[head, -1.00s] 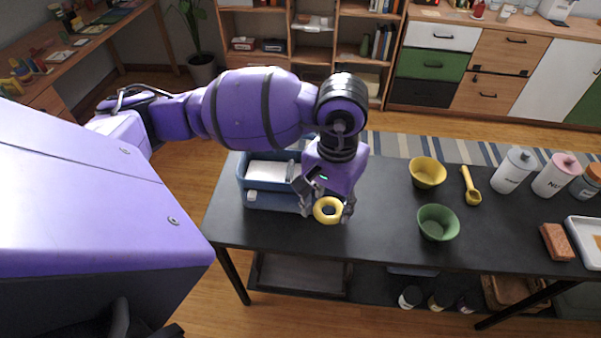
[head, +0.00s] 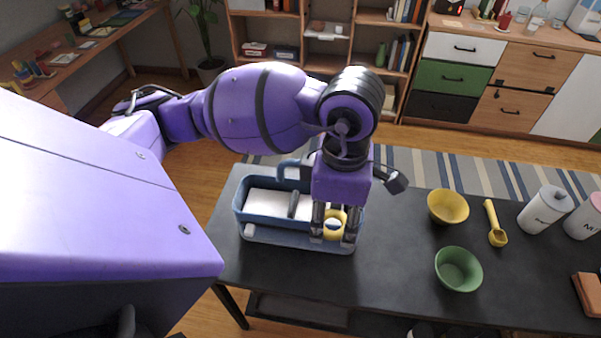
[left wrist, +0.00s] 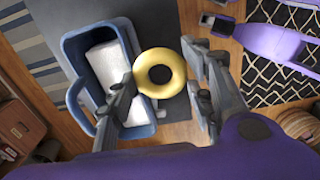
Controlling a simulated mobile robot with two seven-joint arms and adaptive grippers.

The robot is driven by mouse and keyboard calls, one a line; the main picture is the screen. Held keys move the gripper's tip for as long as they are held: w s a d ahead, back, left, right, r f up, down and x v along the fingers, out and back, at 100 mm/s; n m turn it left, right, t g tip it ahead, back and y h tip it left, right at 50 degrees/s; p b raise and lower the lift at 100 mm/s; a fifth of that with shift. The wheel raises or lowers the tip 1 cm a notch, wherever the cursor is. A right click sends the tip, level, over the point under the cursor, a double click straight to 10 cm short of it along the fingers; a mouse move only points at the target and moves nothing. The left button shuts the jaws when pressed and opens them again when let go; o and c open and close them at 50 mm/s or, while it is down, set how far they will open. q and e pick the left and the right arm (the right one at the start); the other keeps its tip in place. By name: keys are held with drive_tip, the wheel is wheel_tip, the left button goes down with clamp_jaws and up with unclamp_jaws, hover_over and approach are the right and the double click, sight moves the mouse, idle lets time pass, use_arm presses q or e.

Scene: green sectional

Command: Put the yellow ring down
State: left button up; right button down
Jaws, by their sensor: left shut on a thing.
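The yellow ring (head: 335,216) is held between the two fingers of my left gripper (head: 335,236), which is shut on it. In the head view they are over the right end of a blue caddy (head: 262,232). In the left wrist view the ring (left wrist: 160,57) hangs between the gripper fingers (left wrist: 160,88), beside and partly over the right edge of the caddy (left wrist: 72,48). I cannot tell whether the ring touches the caddy. A purple arm part of mine, perhaps with the right gripper (left wrist: 215,22), shows at the top right there; its jaws are unclear.
A white block (head: 268,203) lies in the caddy. To the right on the black table (head: 390,260) stand a yellow bowl (head: 447,209), a green bowl (head: 458,270), a yellow scoop (head: 496,230) and a white canister (head: 544,210). The table between caddy and bowls is clear.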

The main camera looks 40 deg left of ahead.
use_arm(q)
drive_tip(key=n, duration=0.4)
drive_tip(key=s+n, duration=0.1)
drive_tip(key=n, duration=0.3)
drive_tip(key=r+n, duration=0.1)
drive_tip(key=n, duration=0.4)
drive_tip(key=shift+s+b, duration=0.3)
drive_tip(key=shift+b, duration=0.1)
drive_tip(key=shift+n, duration=0.3)
drive_tip(key=w+a+f, duration=0.2)
drive_tip(key=w, duration=0.1)
drive_tip(key=w+a+f, duration=0.2)
drive_tip(key=w+f, duration=0.1)
drive_tip(key=w, duration=0.1)
drive_tip(key=w+a+f, duration=0.2)
drive_tip(key=w+f, duration=0.1)
drive_tip(key=w, duration=0.1)
drive_tip(key=shift+f, duration=0.2)
drive_tip(key=shift+w+a+f, duration=0.25)
drive_tip(key=shift+w+f, duration=0.3)
drive_tip(key=shift+f, duration=0.15)
drive_tip(key=shift+w+f+b, duration=0.15)
drive_tip(key=shift+f+b, duration=0.15)
drive_tip(key=shift+f, duration=1.3)
